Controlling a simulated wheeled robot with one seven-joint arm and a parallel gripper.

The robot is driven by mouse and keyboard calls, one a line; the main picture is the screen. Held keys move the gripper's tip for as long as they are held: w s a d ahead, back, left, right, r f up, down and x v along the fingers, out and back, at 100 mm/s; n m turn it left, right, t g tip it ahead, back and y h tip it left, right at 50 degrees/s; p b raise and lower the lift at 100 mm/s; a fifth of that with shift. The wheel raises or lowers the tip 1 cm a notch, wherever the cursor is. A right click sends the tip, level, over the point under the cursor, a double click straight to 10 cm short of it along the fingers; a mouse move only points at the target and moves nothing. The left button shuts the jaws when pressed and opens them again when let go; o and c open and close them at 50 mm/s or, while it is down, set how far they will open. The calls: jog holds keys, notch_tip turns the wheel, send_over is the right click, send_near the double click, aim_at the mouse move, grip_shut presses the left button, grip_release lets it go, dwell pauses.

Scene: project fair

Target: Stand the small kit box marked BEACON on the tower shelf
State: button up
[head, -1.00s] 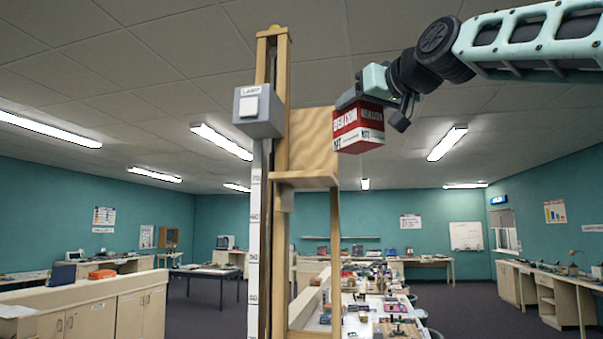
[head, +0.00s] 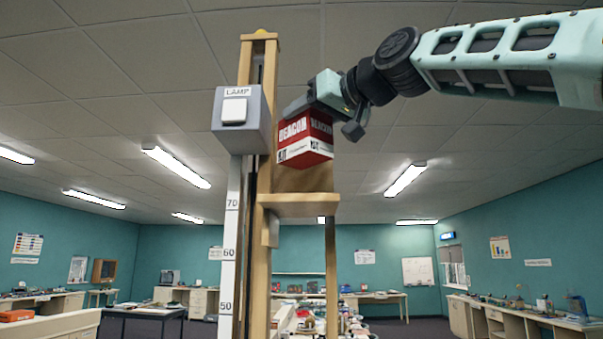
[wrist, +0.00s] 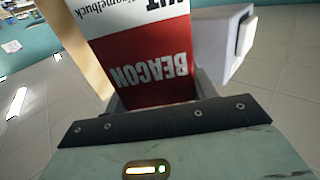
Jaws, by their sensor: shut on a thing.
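The red and white kit box marked BEACON (head: 305,140) is held upright in the air by my gripper (head: 325,105), which is shut on its upper part. In the head view the box appears above the tower shelf (head: 298,205), with a gap between its base and the shelf top. How far it is over the shelf in depth is hard to tell. In the wrist view the box (wrist: 150,60) shows its BEACON face upside down, close against my gripper. The fingertips are partly hidden by the box.
A grey box with a white button, labelled LAMP (head: 242,120), sits on the tower just left of the kit box. A numbered scale (head: 230,240) runs down below it. The wooden back panel (head: 290,180) stands behind the shelf.

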aim_at(322, 145)
jog(key=shift+f+b, duration=0.75)
jog(key=shift+f, duration=2.6)
jog(key=o, duration=1.1)
jog(key=shift+f, duration=0.15)
jog(key=shift+o, duration=0.2)
jog(key=shift+s+d+b, duration=0.15)
jog(key=shift+b, duration=0.15)
jog(key=b+v, duration=0.6)
jog(key=v, duration=0.5)
jog(key=shift+s+d+b, duration=0.2)
jog(key=shift+b, duration=0.2)
